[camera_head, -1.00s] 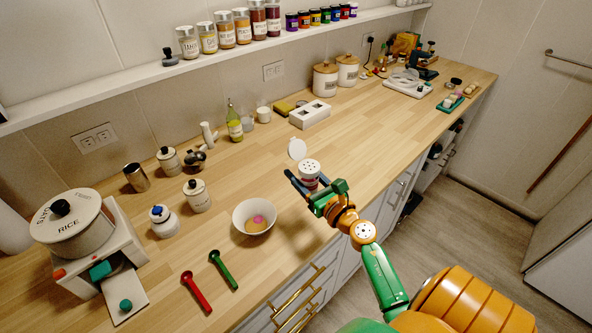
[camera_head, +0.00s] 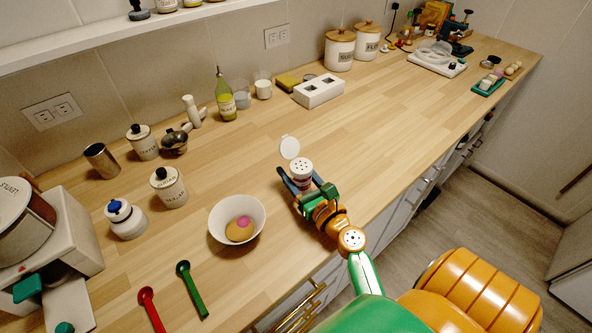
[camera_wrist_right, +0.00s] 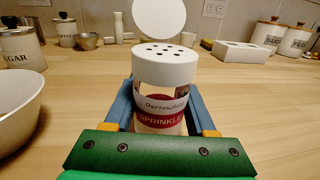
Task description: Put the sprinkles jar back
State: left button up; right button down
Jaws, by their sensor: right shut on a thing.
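The sprinkles jar (camera_head: 301,171) has a white perforated top, a flipped-open round white lid (camera_head: 289,147) and a red label. It also shows upright in the right wrist view (camera_wrist_right: 160,104), with "SPRINKLE" readable on it. My right gripper (camera_head: 299,183) is shut on the jar, one blue finger on each side. The jar is at the counter near its front edge; whether its base touches the wood is hidden by the gripper. My left gripper is not in view.
A white bowl (camera_head: 237,220) with yellow and pink contents stands left of the jar. The wall shelf (camera_head: 110,30) runs above. Counter right of the jar is clear.

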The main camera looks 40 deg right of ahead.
jog(key=c, duration=0.5)
grip_release()
jog(key=shift+f, duration=0.1)
jog(key=shift+o, duration=1.4)
jog(key=shift+w+d, duration=0.1)
jog(key=shift+d, duration=0.05)
jog(key=shift+r+p, duration=0.3)
jog(key=shift+p, duration=0.05)
jog(key=s+b, duration=0.1)
jog(key=s, duration=0.2)
jog(key=s+b, duration=0.2)
jog(key=s, duration=0.2)
jog(key=s+a+b, duration=0.1)
jog(key=s+b, duration=0.1)
jog(key=s, duration=0.2)
jog(key=shift+s+f, duration=0.1)
jog(key=shift+f, duration=0.3)
jog(key=shift+s+r+b, duration=0.2)
jog(key=shift+s+b, duration=0.1)
jog(key=shift+s, duration=0.1)
jog(key=shift+r, duration=0.1)
